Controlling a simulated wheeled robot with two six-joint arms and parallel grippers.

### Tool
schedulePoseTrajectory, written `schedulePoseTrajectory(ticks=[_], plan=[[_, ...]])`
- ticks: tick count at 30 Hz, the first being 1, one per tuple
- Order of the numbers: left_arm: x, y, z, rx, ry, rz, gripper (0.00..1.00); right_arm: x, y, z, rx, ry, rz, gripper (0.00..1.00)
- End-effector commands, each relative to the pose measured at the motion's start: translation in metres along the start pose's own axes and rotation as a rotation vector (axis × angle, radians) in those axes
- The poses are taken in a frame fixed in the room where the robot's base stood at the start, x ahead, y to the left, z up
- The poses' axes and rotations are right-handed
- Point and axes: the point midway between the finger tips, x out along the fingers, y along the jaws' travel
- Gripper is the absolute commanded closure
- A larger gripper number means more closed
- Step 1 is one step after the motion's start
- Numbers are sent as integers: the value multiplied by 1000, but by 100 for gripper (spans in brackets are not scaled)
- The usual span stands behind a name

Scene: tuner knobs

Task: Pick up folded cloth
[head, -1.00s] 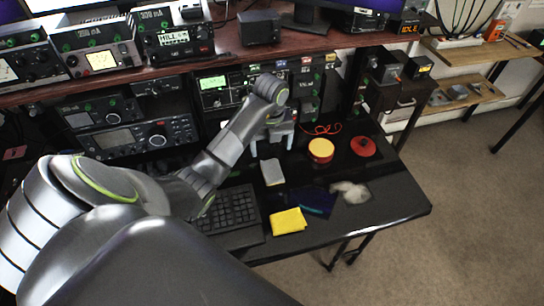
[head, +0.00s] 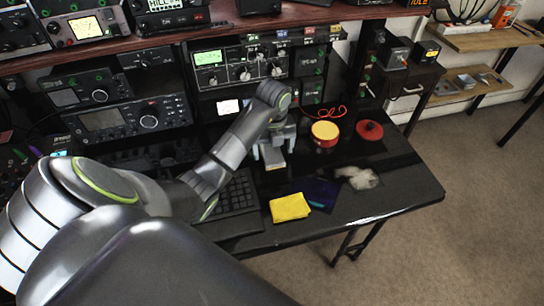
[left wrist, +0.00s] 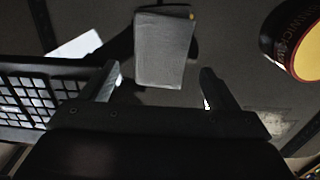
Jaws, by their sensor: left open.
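A yellow folded cloth (head: 289,207) lies flat on the black desk, near its front edge and just right of the keyboard. My left gripper (head: 274,150) is open, with its fingers pointing down, farther back on the desk than the cloth and apart from it. In the left wrist view, the open left gripper (left wrist: 158,78) has nothing between its fingers. A grey rectangular pad (left wrist: 165,48) lies beyond the fingertips there. The yellow cloth is not seen in that view. My right gripper is not in view.
A black keyboard (head: 232,200) lies left of the cloth. A dark blue item (head: 320,191) and a whitish crumpled item (head: 358,177) lie to its right. A yellow-topped red tin (head: 325,132) and a red round object (head: 369,131) stand behind. Radio equipment lines the back.

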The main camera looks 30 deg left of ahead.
Motion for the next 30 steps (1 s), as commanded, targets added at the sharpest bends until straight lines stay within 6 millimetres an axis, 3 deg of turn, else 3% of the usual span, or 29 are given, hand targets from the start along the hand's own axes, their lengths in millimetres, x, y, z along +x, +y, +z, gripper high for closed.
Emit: schedulePoseTrajectory(ticks=[5,13,24,26,30], plan=[[20,0,-1,-1,2,1,18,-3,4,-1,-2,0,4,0],[24,0,0,0,1,-1,18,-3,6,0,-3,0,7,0],[24,0,0,0,1,-1,65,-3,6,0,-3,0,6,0],[23,0,0,0,0,-1,70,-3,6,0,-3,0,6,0],[23,0,0,0,0,-1,70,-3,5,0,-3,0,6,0]])
